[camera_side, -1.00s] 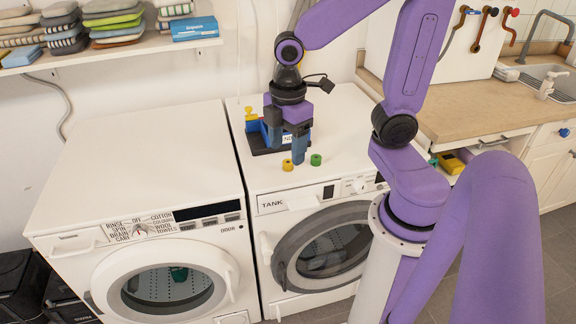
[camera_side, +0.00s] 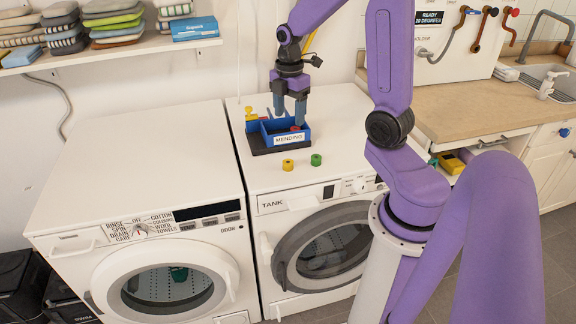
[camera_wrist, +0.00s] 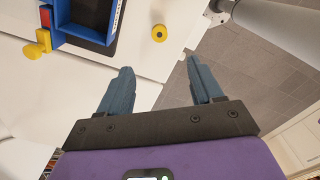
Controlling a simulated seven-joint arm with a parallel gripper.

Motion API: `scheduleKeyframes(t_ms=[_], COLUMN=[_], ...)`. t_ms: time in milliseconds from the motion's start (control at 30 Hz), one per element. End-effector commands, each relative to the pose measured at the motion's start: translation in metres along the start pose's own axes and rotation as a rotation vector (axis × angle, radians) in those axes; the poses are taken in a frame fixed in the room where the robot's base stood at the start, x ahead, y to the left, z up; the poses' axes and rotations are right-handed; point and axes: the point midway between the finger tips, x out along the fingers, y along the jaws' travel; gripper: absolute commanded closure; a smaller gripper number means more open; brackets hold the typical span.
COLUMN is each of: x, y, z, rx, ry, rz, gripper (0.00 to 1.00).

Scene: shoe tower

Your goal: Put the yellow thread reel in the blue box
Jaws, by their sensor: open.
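The yellow thread reel (camera_side: 288,165) stands on top of the right-hand machine, just in front of the blue box. It also shows in the wrist view (camera_wrist: 159,33), beyond my fingertips. The blue box (camera_side: 268,138), labelled MENDING, sits on a dark base and has compartments. A red item (camera_side: 295,128) shows inside its right part. Part of the box shows at the upper left of the wrist view (camera_wrist: 78,37). My gripper (camera_side: 289,114) points down over the box, fingers apart. In the wrist view my gripper (camera_wrist: 159,66) has nothing between its fingers.
A green reel (camera_side: 316,159) stands close to the right of the yellow one. A yellow item (camera_side: 250,114) is at the box's back left. The left machine's top (camera_side: 140,165) is clear. A wooden counter (camera_side: 470,105) with a sink lies to the right.

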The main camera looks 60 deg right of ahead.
Motion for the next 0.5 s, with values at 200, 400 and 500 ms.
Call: scheduleKeyframes(t_ms=[200, 400, 500], x=[0.042, 0.074, 0.087], y=[-0.002, -0.002, -0.001], z=[0.000, -0.001, -0.001], rx=[0.000, 0.000, 0.001], ry=[0.000, 0.000, 0.000], rz=[-0.008, -0.008, -0.006], gripper=[0.35, 0.35, 0.35])
